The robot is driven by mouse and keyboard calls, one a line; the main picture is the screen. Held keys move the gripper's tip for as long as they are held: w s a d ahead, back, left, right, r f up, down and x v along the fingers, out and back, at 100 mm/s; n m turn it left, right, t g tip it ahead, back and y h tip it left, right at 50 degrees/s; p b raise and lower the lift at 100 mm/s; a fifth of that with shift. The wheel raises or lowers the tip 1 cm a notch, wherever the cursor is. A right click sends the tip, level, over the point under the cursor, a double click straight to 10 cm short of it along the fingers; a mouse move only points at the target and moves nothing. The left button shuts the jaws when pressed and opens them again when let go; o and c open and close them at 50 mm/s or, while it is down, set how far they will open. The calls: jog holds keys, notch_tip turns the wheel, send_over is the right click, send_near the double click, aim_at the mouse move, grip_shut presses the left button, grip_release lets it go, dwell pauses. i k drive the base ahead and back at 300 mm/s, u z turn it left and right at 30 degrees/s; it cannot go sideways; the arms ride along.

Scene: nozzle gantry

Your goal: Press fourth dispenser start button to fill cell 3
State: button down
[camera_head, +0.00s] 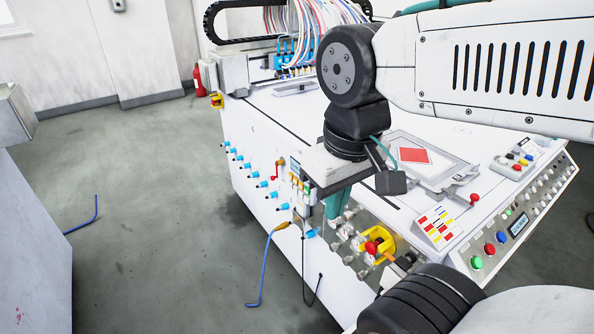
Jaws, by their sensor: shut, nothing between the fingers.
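My gripper (335,204) hangs down from the wrist at the middle of the view, over the near edge of the white machine (262,127). Its teal fingers are shut and hold nothing. The machine's sloped front panel (530,205) at right carries green (477,262), red (490,249) and blue (502,237) buttons, a small display (518,224) and rows of knobs. A small box with red and yellow keys (437,225) sits on the top beside it. I cannot tell which control is the fourth dispenser's start button, nor pick out cell 3. My gripper is left of these controls, apart from them.
A yellow piece with a red knob (373,247) is on the near side, below right of my gripper. Light blue fittings (263,184) line that side. A plate with a red patch (413,155) lies on top. A blue cable (266,265) hangs to the open floor (160,210).

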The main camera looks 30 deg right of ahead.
aim_at(476, 262)
jog(key=u, duration=1.55)
jog(key=i, duration=0.7)
jog(key=z, duration=4.25)
